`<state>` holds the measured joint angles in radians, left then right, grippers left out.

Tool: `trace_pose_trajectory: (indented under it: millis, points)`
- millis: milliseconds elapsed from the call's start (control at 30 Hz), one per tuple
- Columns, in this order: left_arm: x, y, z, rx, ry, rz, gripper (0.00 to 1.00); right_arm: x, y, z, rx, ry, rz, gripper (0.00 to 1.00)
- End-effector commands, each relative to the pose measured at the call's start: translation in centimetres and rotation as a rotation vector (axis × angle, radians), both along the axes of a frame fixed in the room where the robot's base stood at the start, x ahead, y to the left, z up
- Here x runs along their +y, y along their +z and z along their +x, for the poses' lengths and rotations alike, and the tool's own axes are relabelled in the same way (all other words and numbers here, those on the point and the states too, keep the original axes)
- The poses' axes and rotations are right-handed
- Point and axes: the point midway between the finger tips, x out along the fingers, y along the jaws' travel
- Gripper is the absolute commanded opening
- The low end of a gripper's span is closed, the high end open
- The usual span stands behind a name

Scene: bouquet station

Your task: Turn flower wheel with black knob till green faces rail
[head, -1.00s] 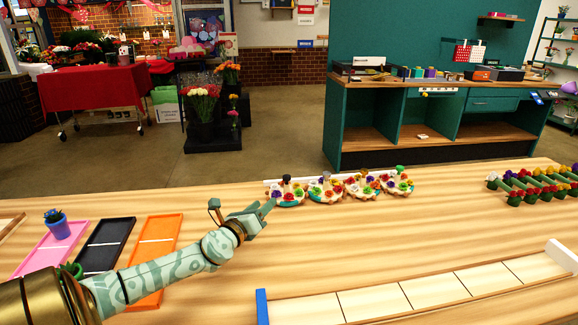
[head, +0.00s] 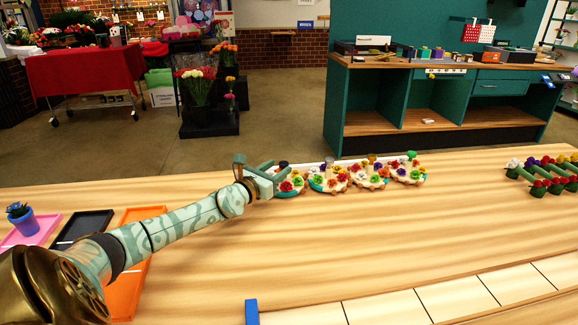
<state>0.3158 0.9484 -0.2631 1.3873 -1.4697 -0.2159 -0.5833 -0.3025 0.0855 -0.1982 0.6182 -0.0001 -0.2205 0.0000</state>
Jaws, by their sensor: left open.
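Several flower wheels stand in a row near the table's far edge. The leftmost flower wheel (head: 292,190) has a black knob (head: 284,164) at its back and small coloured flowers on top. My left gripper (head: 278,174) is open at the left side of this wheel, close to the knob. It hides part of the wheel, and I cannot tell whether it touches. A pale rail (head: 347,162) runs behind the wheels. Which flower colour faces the rail is too small to tell. My right gripper is not in view.
Other flower wheels (head: 329,184) stand close on the right. Green racks with flowers (head: 545,175) stand at the far right. An orange tray (head: 125,290), a dark tray (head: 84,228) and a blue flower pot (head: 22,221) are at left. The middle of the table is clear.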

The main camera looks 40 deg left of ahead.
Motion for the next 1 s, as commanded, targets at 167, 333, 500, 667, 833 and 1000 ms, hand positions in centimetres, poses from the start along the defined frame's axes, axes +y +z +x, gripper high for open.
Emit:
trace_pose_trajectory:
  millis: [167, 333, 500, 667, 833, 1000]
  points:
    - [0.4, -0.4, 3.4, 0.000, 0.001, -0.001, 0.47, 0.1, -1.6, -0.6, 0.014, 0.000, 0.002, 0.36]
    - [0.6, -0.3, 5.2, 0.001, 0.000, -0.001, 0.47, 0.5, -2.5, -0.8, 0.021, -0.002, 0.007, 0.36]
    - [0.6, -0.1, 5.8, 0.001, 0.000, -0.001, 0.47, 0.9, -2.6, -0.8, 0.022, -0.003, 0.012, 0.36]
    - [0.6, 0.0, 5.7, 0.001, 0.000, -0.001, 0.47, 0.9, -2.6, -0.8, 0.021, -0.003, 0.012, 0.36]
    - [0.6, 0.0, 5.7, 0.001, 0.000, -0.001, 0.14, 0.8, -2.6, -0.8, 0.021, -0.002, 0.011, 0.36]
    - [0.6, 0.0, 5.7, 0.000, 0.000, -0.001, 0.04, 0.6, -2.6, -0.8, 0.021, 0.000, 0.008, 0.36]
